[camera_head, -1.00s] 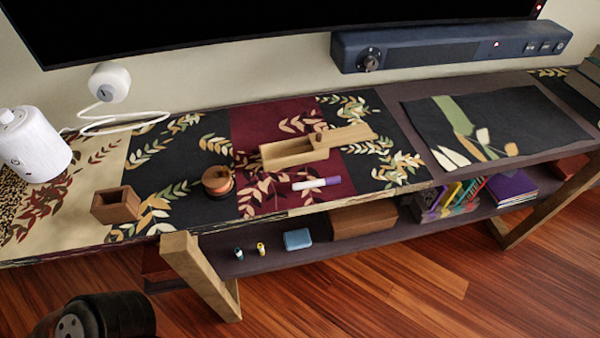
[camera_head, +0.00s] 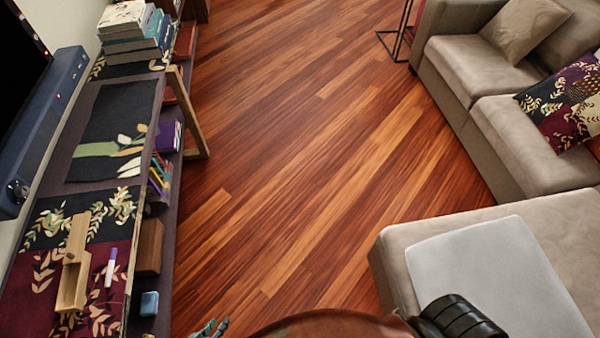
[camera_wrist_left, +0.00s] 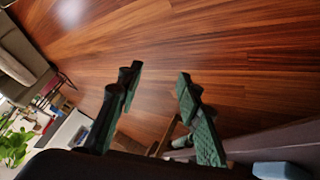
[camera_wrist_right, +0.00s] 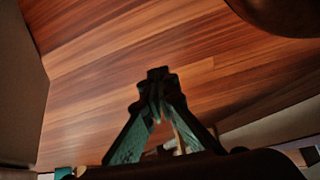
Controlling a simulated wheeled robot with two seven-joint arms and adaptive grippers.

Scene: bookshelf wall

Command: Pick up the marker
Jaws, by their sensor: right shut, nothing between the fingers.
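The marker (camera_head: 110,268), white with a purple end, lies on the patterned runner along the front part of the long shelf top, at the lower left of the head view. It is beside an open wooden box (camera_head: 72,285). My left gripper (camera_head: 208,328) shows only partly at the bottom edge of the head view, to the right of the shelf and apart from the marker. In the left wrist view its fingers (camera_wrist_left: 159,75) are spread and empty above the floor. My right gripper (camera_wrist_right: 158,75) is shut and empty above the floor. No marker shows in either wrist view.
The lower shelf holds a blue box (camera_head: 149,303) and a brown box (camera_head: 149,247). Stacked books (camera_head: 135,40) stand at the far end. A beige sofa (camera_head: 480,70) is at the right. Wooden floor (camera_head: 270,150) between is clear.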

